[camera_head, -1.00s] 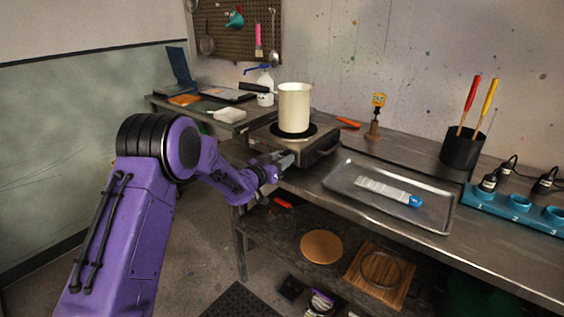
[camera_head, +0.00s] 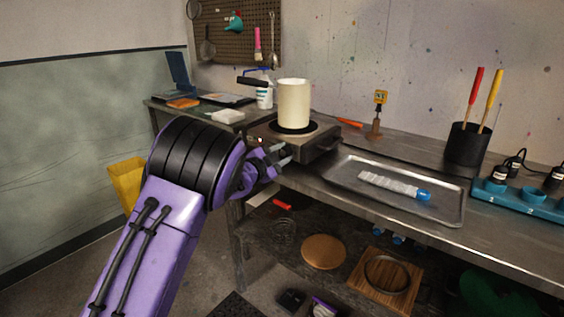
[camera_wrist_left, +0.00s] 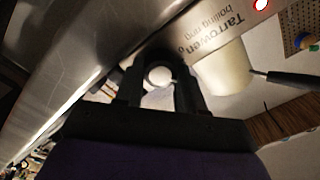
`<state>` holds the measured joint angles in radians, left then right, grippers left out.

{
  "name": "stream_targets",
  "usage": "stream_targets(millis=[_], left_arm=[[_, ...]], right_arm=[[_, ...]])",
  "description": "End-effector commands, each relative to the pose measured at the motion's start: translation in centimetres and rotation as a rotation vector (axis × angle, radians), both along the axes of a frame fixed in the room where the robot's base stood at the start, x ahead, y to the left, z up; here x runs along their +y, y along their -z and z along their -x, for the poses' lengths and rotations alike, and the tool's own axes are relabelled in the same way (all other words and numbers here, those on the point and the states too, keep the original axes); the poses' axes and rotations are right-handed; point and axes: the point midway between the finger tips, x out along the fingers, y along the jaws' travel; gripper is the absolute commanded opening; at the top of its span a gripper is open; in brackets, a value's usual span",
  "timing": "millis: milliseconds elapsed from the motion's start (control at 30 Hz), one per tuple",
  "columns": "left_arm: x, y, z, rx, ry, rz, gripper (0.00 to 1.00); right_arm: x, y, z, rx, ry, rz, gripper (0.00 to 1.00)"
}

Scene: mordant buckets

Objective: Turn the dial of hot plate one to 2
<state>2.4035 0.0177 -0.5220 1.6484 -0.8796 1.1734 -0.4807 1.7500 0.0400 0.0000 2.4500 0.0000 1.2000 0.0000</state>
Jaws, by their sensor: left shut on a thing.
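The hot plate (camera_head: 318,144) stands at the left end of the steel bench, with a cream pot (camera_head: 294,102) on its ring. Its front panel (camera_wrist_left: 203,42) fills the upper part of the left wrist view, printed "Tarrowen boiling ring". My left gripper (camera_head: 282,154) is at this front. In the left wrist view its dark fingers stand on both sides of a pale round dial (camera_wrist_left: 158,76), shut on it. A "0" mark shows beside the dial; its pointer setting cannot be read. In the head view the arm and fingers hide the dial. My right gripper is out of view.
A red lamp (camera_wrist_left: 262,4) glows on the panel. A steel tray (camera_head: 340,177) lies right of the hot plate. The pot's dark handle (camera_head: 252,82) points left. A yellow bin (camera_head: 127,183) stands on the floor behind my arm. A lower shelf holds a round board (camera_head: 323,251).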

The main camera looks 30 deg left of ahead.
Motion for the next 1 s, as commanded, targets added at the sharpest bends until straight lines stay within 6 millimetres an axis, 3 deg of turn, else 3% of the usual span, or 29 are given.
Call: stream_targets(millis=[300, 967, 1000], left_arm=[[-0.1, 0.2, 0.0, -0.011, 0.001, -0.155, 0.08], [0.0, 0.0, 0.0, -0.016, 0.000, -0.204, 0.08], [0.0, 0.0, 0.0, -0.016, 0.000, -0.204, 0.51]], right_arm=[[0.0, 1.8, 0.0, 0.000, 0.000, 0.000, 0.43], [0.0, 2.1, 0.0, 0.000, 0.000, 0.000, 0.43], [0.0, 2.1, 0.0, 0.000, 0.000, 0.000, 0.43]])
